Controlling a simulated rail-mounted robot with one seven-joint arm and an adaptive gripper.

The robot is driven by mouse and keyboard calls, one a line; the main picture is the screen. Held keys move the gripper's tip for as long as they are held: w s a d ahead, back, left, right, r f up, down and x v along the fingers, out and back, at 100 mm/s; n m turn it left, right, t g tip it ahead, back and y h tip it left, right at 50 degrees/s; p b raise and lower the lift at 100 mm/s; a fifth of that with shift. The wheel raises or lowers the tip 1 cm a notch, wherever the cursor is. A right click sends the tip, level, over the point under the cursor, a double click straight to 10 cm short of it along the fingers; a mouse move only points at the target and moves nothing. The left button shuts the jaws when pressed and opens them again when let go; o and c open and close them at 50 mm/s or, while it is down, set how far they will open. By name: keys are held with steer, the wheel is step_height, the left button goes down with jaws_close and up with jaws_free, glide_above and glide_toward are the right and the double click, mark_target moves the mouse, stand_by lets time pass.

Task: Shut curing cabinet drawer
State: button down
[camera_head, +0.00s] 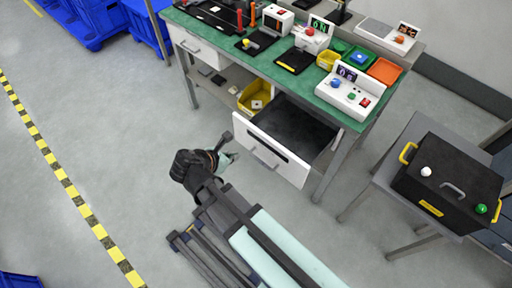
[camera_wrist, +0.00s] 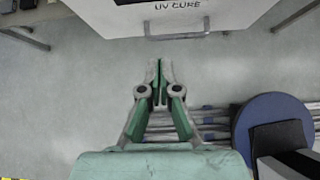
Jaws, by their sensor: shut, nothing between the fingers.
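The white drawer (camera_head: 273,150) under the green-topped bench is pulled out, its dark inside showing from above. Its front has a bar handle (camera_head: 264,158). In the wrist view the drawer front (camera_wrist: 135,14) is at the top, marked UV CURE, with the handle (camera_wrist: 177,37) along its lower part. My gripper (camera_head: 230,153) is just left of the drawer front, in front of its left part. In the wrist view my gripper (camera_wrist: 159,64) is shut and empty, pointing at the drawer front with a gap of floor showing between.
The bench top (camera_head: 320,88) carries control boxes and coloured trays. A yellow bin (camera_head: 254,98) sits on the shelf behind the drawer. A second, closed drawer (camera_head: 199,47) is at the left. A black box (camera_head: 447,180) stands on a side table.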

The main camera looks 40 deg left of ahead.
steer(key=p, duration=0.3)
glide_toward(260, 146)
steer(key=x, duration=0.5)
steer(key=shift+s+f, duration=0.3)
steer(key=shift+f, duration=0.05)
steer(key=shift+w+d+f, duration=0.1)
steer(key=shift+w, duration=0.6)
